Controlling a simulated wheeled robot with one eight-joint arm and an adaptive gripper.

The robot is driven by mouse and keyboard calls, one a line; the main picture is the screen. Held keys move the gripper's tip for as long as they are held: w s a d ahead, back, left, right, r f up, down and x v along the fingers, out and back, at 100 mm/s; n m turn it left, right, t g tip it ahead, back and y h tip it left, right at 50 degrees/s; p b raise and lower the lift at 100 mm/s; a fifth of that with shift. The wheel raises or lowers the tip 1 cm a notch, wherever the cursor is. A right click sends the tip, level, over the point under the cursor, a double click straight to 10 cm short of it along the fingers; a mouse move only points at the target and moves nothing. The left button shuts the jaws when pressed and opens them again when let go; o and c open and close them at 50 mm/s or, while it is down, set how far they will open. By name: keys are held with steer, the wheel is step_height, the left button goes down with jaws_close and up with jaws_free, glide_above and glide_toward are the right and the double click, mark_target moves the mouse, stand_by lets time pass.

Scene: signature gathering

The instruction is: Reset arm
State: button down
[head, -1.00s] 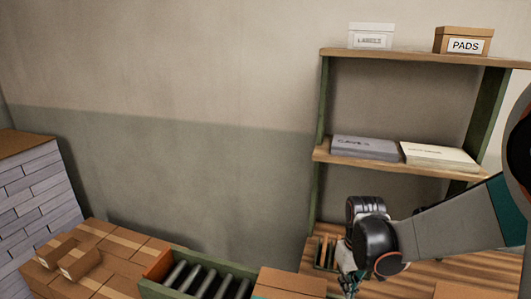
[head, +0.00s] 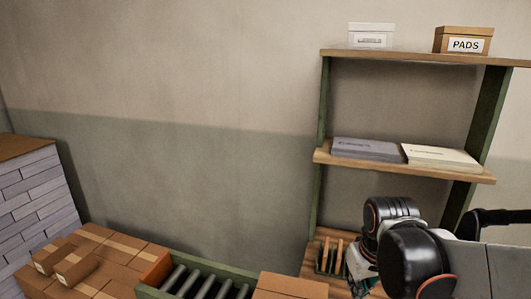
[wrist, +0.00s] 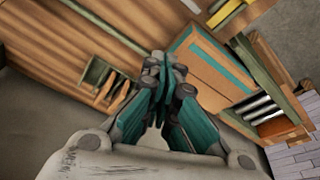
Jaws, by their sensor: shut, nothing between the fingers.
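My gripper (wrist: 160,118) shows in the wrist view with its teal fingers drawn together and nothing between them. In that view it hangs above the wooden bench top (wrist: 60,40), close to a box with teal bands (wrist: 205,65). In the head view my arm reaches in from the lower right, and its dark wrist joints stand in front of the wooden bench. The fingertips are hidden there by the arm and the lower picture edge.
A small green holder (head: 330,258) with wooden pieces sits on the bench beside my wrist. A shelf (head: 400,171) carries two paper stacks, with a white box (head: 371,36) and a PADS box (head: 463,40) on top. A roller conveyor (head: 200,281) and cartons (head: 105,256) lie at left.

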steer(key=s+r+m+t+b, duration=0.1)
steer(key=s+t+b, duration=0.3)
steer(key=s, duration=0.5)
steer(key=shift+s+a+r+m+t, duration=0.2)
steer(key=shift+s+a+m+t, duration=0.1)
steer(key=shift+s+a, duration=0.15)
steer(key=shift+w+r, duration=0.1)
steer(key=shift+w, duration=0.05)
steer(key=w+f+m+g+p, duration=0.1)
steer(key=w+m+g+p, duration=0.3)
steer(key=w, duration=0.5)
steer(key=shift+w+a+f+m+g+b, duration=0.1)
steer(key=shift+w+f+m+g+b, duration=0.7)
steer(key=shift+f, duration=1.75)
steer(key=shift+w+f+m+g+b, duration=0.25)
steer(key=shift+w+f+m, duration=0.85)
steer(key=shift+f, duration=1.5)
steer(key=shift+w+a+f+m+g+b, duration=0.1)
steer(key=shift+w+f+m+g+b, duration=0.65)
steer(key=shift+f, duration=1.8)
steer(key=shift+w, duration=0.3)
